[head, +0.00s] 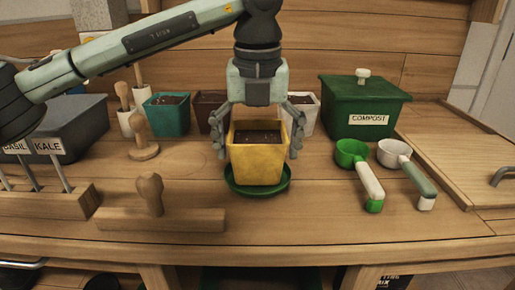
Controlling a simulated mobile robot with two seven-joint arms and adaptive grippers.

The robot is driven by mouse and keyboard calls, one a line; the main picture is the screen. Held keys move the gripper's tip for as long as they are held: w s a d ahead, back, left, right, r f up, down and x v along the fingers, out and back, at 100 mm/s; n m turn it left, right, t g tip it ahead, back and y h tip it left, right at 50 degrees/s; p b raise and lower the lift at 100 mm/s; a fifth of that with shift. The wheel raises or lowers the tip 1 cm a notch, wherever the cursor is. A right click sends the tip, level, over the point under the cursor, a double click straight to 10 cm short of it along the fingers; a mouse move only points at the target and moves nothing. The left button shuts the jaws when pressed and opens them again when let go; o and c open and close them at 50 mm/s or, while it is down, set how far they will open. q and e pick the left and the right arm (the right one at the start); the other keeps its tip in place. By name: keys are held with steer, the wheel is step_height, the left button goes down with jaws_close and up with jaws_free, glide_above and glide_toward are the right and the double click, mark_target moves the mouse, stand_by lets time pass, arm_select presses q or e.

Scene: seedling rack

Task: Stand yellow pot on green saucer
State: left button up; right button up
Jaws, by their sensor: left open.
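The yellow pot (257,165), filled with dark soil, stands upright on the green saucer (232,186) near the middle of the bench. The saucer's rim shows around the pot's base at the front and sides. My left gripper (257,130) comes down from above with its fingers spread, one on each side of the pot near its rim. It is open, and I cannot tell whether a finger touches the pot. My right gripper is not in view.
A teal pot (167,115), a brown pot and a white pot stand behind. A green compost box (364,105) and two scoops (362,172) are to the right. The bench in front of the saucer is clear.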

arm_select(q)
steer(key=shift+r, duration=0.1)
steer(key=shift+r, duration=0.15)
steer(key=shift+r+p, duration=0.7)
steer(key=shift+p, duration=0.2)
step_height(320, 180, up, 11)
steer(key=s, duration=0.1)
steer(key=shift+s+r+b, duration=0.15)
steer(key=shift+s+b, duration=0.1)
steer(key=shift+b, duration=0.1)
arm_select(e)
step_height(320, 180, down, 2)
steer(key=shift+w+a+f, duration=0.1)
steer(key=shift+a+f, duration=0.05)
